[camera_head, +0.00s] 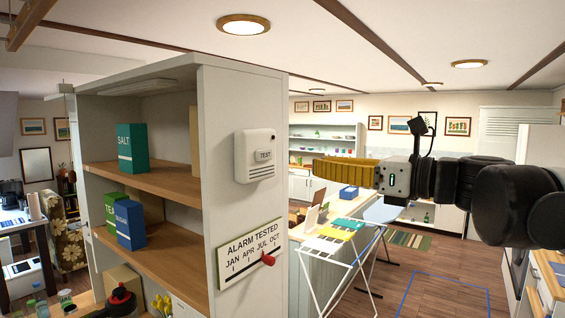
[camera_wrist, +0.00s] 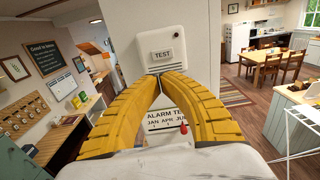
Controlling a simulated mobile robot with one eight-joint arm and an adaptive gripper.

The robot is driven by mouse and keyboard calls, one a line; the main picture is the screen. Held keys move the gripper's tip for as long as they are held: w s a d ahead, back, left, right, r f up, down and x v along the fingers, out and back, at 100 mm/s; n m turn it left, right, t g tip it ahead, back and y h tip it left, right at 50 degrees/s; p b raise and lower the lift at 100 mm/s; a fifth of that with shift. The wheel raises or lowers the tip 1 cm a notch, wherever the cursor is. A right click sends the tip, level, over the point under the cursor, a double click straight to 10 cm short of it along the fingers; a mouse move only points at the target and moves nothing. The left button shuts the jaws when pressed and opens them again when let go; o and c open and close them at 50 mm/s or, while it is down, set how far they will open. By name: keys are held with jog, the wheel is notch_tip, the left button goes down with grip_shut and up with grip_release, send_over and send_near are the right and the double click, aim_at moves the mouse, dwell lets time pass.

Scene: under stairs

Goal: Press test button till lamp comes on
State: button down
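The white alarm box (camera_head: 245,165) is fixed to the side panel of the shelf unit. Its raised test button (camera_head: 265,155), marked TEST, is on the front face. In the wrist view the box (camera_wrist: 170,35) and its button (camera_wrist: 162,54) are straight ahead, just beyond my fingertips. A small dark spot near the box's upper right may be the lamp; I see no light there. My gripper (camera_head: 315,168) has yellow ribbed fingers, which lean together at their tips with nothing between them. In the head view it is right of the box, apparently apart from it.
An ALARM TESTED month board (camera_head: 249,252) with a red pointer (camera_head: 268,259) is below the box. Shelves (camera_head: 150,180) to the left hold a salt box (camera_head: 132,148) and other packets. A folding drying rack (camera_head: 335,250) with cloths stands beyond, under my arm.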

aim_at(263, 160)
jog(key=p+x, duration=0.3)
jog(key=x, duration=0.9)
jog(key=shift+w+a, duration=0.25)
jog(key=shift+a, duration=0.05)
jog(key=shift+a, duration=0.1)
